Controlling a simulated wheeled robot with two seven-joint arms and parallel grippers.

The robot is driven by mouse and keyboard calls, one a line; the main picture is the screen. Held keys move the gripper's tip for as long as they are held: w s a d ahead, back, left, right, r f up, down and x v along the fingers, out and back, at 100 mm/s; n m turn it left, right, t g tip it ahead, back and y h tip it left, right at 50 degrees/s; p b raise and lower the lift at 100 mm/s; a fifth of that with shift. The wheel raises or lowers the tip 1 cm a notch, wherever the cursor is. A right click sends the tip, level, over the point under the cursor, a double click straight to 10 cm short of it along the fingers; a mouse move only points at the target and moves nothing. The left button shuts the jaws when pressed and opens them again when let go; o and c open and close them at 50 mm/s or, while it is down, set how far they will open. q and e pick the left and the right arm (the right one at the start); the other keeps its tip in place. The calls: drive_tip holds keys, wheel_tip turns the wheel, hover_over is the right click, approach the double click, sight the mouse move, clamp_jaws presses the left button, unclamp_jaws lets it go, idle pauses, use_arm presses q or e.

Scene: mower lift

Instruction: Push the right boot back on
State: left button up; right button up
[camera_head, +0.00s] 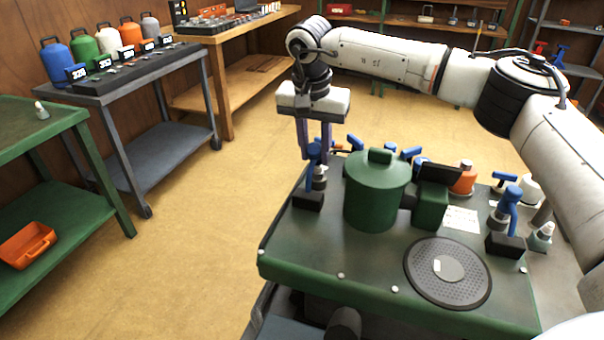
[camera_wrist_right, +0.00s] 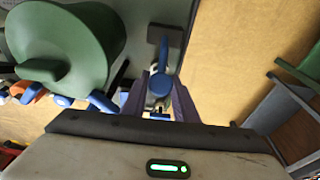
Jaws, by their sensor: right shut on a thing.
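A blue boot-like piece (camera_head: 314,154) stands at the left back corner of the green mower deck (camera_head: 320,245), above a grey fitting and a black block (camera_head: 308,199). My right gripper (camera_head: 316,158) reaches down over the deck and is shut on this piece. The wrist view shows the blue piece (camera_wrist_right: 161,84) between my two purple-grey fingers. A similar blue piece (camera_head: 508,197) stands above a black block at the deck's right side, apart from my gripper. I cannot tell which is the right boot, or whether the held piece is fully seated. My left gripper is out of view.
A green canister (camera_head: 377,195) stands close to the right of my gripper. Beside it are a green box with a dark panel (camera_head: 434,199) and an orange bottle (camera_head: 463,178). A round grille (camera_head: 447,272) lies in front. Open floor is at left, before the benches.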

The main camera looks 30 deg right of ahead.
drive_tip(key=shift+w+d+f, duration=0.7)
drive_tip(key=shift+w+d, duration=0.1)
drive_tip(key=shift+d, duration=0.1)
drive_tip(key=shift+w+d+f, duration=0.25)
drive_tip(key=shift+d+f, duration=0.05)
drive_tip(key=shift+f, duration=0.2)
drive_tip(key=shift+w+d+f, duration=0.2)
drive_tip(key=shift+d+f, duration=0.1)
drive_tip(key=shift+f, duration=0.2)
drive_tip(key=o, duration=0.7)
drive_tip(key=shift+w+f, duration=0.15)
drive_tip(key=shift+f, duration=0.05)
drive_tip(key=shift+o, duration=0.2)
drive_tip(key=shift+r, duration=0.1)
